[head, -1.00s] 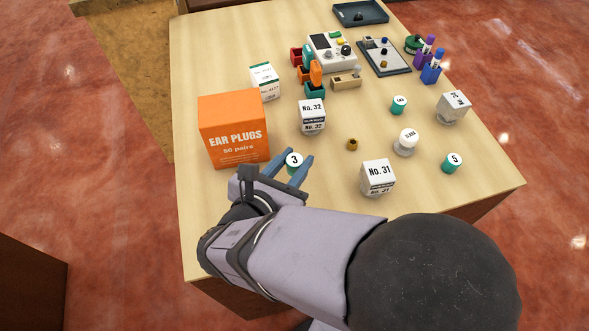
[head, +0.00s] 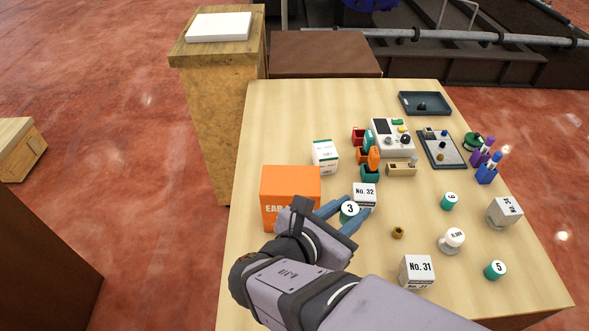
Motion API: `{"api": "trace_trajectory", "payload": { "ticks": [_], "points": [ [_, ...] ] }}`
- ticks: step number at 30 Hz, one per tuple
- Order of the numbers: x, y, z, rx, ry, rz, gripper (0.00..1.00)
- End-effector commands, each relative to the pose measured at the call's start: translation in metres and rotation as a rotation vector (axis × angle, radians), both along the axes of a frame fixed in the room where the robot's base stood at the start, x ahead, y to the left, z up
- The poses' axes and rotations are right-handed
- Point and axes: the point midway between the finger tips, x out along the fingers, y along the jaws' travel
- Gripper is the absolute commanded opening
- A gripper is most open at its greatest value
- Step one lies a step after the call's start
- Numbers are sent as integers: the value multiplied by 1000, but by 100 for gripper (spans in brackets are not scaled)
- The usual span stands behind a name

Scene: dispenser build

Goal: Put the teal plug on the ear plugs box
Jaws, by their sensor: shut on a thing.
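The teal plug (head: 348,217), with a white top marked 3, is held between the two blue fingers of my gripper (head: 350,211). My gripper is shut on it, just right of the ear plugs box. The plug overlaps the lower left of the No. 32 box in the picture and looks raised above the table. The orange ear plugs box (head: 290,182) stands upright on the left of the table. My gripper and wrist hide its lower right front and most of its lettering.
The No. 32 box (head: 364,192) is close behind the plug. The No. 31 box (head: 417,271), a brass piece (head: 398,232), a white-capped jar (head: 451,240) and other teal plugs, marked 5 (head: 495,270) and 6 (head: 449,201), stand to the right. A green-white carton (head: 325,156) is behind the orange box.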

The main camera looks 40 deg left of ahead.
Motion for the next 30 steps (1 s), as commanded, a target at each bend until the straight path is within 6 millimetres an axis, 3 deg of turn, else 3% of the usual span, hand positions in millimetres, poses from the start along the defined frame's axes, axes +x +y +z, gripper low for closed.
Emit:
{"api": "trace_trajectory", "payload": {
  "ticks": [1, 3, 10, 15, 26, 30],
  "points": [
    [4, 12, 27, 6, -1, -7, 4],
    [9, 31, 45, 6, 0, -1, 4],
    [10, 104, 85, 7, -1, 131, 4],
    [3, 142, 110, 3, -1, 269, 4],
    [-2, 152, 104, -1, -1, 364, 4],
    [-2, 152, 91, -4, 0, 363, 4]
  ]
}}
